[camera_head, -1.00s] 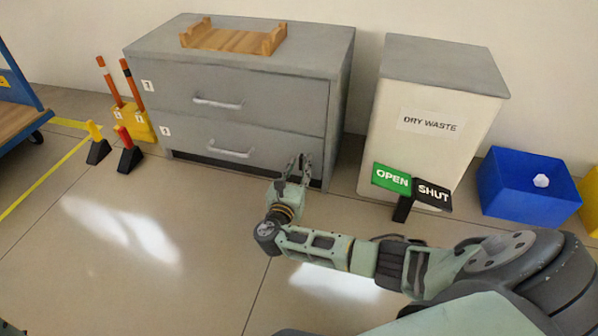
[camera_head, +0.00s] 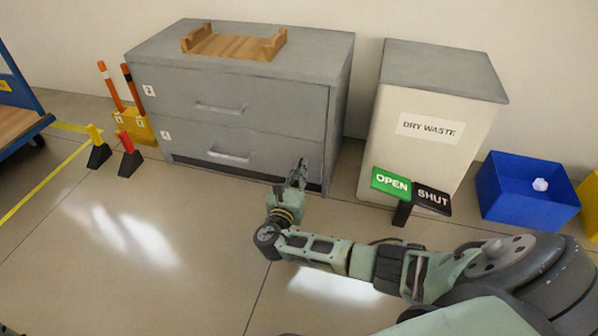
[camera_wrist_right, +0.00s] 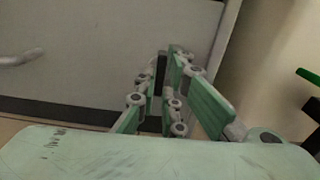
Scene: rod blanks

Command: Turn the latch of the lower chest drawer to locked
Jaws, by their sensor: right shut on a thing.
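The grey chest has two drawers, and the lower drawer (camera_head: 255,151) is closed or nearly closed, with a pale bar handle (camera_head: 230,156). My right gripper (camera_head: 300,170) is at the lower right corner of that drawer's front. In the right wrist view, the gripper (camera_wrist_right: 170,62) has its fingers close together at the right edge of the drawer front (camera_wrist_right: 110,50). It is shut on a small dark piece (camera_wrist_right: 159,68), probably the latch, mostly hidden by the fingers. I cannot read the latch's angle. My left gripper is not in view.
A wooden cradle (camera_head: 235,45) sits on the chest. To the right stand the dry waste bin (camera_head: 425,150), an OPEN/SHUT sign (camera_head: 410,190) and a blue box (camera_head: 525,205). Orange rods in a yellow holder (camera_head: 135,125) stand left. The floor in front is clear.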

